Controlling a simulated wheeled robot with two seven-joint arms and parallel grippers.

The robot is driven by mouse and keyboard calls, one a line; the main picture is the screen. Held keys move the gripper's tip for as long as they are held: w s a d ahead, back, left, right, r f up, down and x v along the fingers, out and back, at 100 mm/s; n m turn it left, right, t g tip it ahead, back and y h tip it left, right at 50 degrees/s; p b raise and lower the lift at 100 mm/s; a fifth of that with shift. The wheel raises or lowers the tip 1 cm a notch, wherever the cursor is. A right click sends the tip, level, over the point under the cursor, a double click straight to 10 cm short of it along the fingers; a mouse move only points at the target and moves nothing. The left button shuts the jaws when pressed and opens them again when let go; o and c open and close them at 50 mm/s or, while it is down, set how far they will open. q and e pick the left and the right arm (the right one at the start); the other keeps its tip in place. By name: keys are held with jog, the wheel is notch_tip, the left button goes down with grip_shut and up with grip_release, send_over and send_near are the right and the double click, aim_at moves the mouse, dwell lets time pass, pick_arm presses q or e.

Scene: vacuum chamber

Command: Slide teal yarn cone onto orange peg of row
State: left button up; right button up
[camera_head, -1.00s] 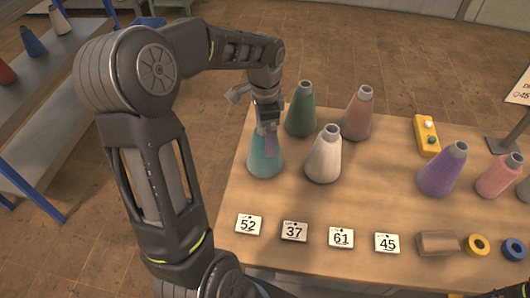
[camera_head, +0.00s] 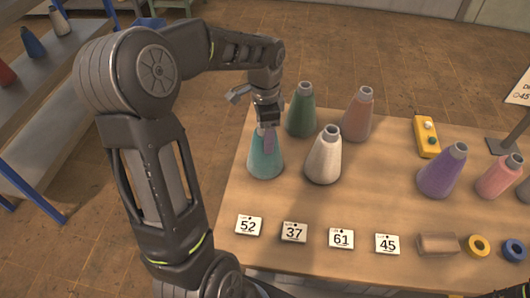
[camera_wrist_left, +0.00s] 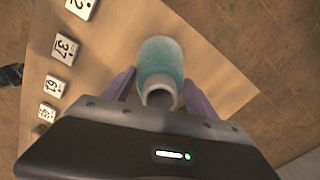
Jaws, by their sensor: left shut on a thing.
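The teal yarn cone (camera_head: 259,164) stands upright at the left end of the table, with its grey tip up. My left gripper (camera_head: 268,143) comes down on it from above and is shut on its upper part. In the left wrist view the teal cone (camera_wrist_left: 160,56) lies between the two purple fingers of the left gripper (camera_wrist_left: 159,92), its open tip toward the camera. Any gap under the cone is too small to tell. No orange peg or peg row shows in these views. My right gripper is not in view.
A white cone (camera_head: 324,158) stands close to the right of the teal one, and a green cone (camera_head: 301,112) stands behind. Brown (camera_head: 358,118), purple (camera_head: 440,174) and pink (camera_head: 497,180) cones stand farther right. Number cards (camera_head: 294,232) line the front.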

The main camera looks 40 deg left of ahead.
pick_arm(q)
grip_shut()
notch_tip(320, 180, up, 10)
jog(key=p, duration=0.7)
jog(key=shift+p, duration=0.4)
